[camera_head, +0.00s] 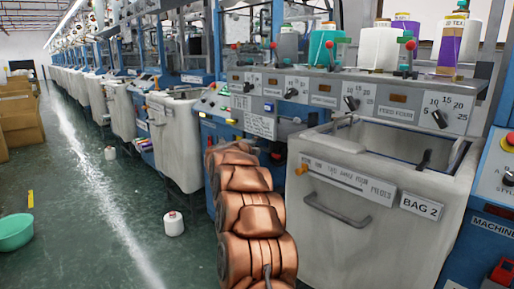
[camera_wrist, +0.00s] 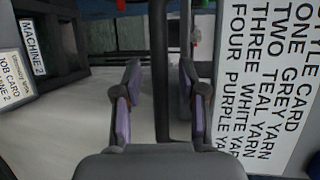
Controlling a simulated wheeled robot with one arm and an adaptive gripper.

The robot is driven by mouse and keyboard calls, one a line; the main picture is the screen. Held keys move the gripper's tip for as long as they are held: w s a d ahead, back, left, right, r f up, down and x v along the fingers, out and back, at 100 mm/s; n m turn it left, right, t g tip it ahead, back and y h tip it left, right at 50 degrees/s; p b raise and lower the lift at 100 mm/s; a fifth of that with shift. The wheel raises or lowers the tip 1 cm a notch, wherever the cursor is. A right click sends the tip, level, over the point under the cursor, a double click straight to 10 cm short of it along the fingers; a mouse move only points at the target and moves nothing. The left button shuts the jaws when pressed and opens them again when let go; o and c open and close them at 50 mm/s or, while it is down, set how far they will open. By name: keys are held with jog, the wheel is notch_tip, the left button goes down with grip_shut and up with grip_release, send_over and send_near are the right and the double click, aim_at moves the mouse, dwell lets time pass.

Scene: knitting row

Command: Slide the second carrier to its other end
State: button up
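Several small carriers with red and teal knobs stand along the top of the knitting machine in the head view. They include one on the left (camera_head: 273,52), one in the middle (camera_head: 329,52) and one on the right (camera_head: 410,51). I cannot tell which is the second. My gripper (camera_wrist: 160,78) is open in the wrist view, its two purple-padded fingers apart. A dark upright bar (camera_wrist: 158,50) shows between them; I cannot tell whether it is near or behind. My gripper is hidden in the head view, where my copper-coloured arm rises in front of the machines.
A style card (camera_wrist: 262,80) lies right of my fingers, and a Machine 2 label (camera_wrist: 33,47) at left. A grey bin marked Bag 2 (camera_head: 372,230) stands right of my arm. A white cone (camera_head: 173,224) and teal basin (camera_head: 15,232) are on the floor; the aisle is mostly clear.

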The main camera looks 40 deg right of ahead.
grip_shut()
dwell(0.4)
jog(key=shift+r, duration=0.1)
